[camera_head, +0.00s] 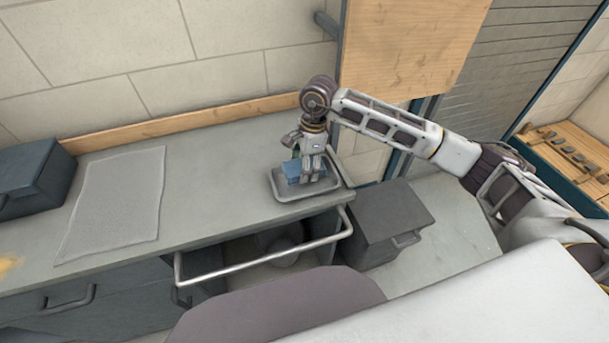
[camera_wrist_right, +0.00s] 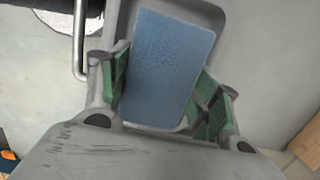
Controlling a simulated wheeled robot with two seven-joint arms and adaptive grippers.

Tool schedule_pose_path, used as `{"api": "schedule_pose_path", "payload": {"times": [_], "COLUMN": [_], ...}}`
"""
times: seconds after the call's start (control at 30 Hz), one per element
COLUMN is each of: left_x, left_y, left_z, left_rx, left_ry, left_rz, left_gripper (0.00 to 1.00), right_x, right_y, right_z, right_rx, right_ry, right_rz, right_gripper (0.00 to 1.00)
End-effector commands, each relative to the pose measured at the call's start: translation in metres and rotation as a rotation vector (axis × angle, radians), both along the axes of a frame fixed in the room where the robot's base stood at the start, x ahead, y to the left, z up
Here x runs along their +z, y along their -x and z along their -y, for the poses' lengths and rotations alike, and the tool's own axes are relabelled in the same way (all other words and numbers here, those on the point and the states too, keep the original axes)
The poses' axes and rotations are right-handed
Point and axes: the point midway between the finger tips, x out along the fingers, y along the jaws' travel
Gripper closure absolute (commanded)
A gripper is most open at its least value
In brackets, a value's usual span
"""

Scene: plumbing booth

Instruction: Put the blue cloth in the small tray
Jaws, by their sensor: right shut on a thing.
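The blue cloth (camera_head: 291,168) is a small flat block-like piece. My right gripper (camera_head: 308,176) is shut on it, over the small grey tray (camera_head: 333,184) on the worktop. In the right wrist view the cloth (camera_wrist_right: 168,65) sits between the green-padded fingers of the gripper (camera_wrist_right: 160,100), and the tray (camera_wrist_right: 205,12) shows behind it. I cannot tell whether the cloth touches the tray floor. My left gripper is not in view.
A light textured mat (camera_head: 115,200) lies on the worktop (camera_head: 215,180), with a dark box (camera_head: 30,178) at its left. A metal rail (camera_head: 262,262) runs along the front. A grey cabinet (camera_head: 390,220) stands right. The worktop between mat and tray is clear.

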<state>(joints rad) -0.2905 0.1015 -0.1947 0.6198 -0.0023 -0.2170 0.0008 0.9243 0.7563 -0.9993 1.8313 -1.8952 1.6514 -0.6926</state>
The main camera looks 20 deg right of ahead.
Motion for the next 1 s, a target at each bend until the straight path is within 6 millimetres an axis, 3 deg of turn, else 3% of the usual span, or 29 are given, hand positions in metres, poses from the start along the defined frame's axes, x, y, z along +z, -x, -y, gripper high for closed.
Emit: {"api": "schedule_pose_path", "payload": {"times": [0.33, 0.6, 0.97, 1.0], "left_x": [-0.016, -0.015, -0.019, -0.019], "left_y": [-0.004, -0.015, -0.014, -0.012], "left_z": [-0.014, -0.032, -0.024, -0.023], "left_rx": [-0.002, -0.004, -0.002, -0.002], "left_ry": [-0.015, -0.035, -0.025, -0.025], "left_rz": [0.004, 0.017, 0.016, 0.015], "left_gripper": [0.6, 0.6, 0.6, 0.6], "right_x": [-0.039, -0.043, -0.046, -0.045], "right_y": [0.0, 0.0, 0.0, 0.0], "right_z": [0.0, 0.0, 0.0, 0.0], "right_rx": [0.0, 0.0, 0.0, 0.0], "right_ry": [-0.001, 0.0, 0.0, 0.0], "right_rz": [-0.001, 0.0, 0.0, 0.0], "right_gripper": [0.6, 0.6, 0.6, 0.34]}}
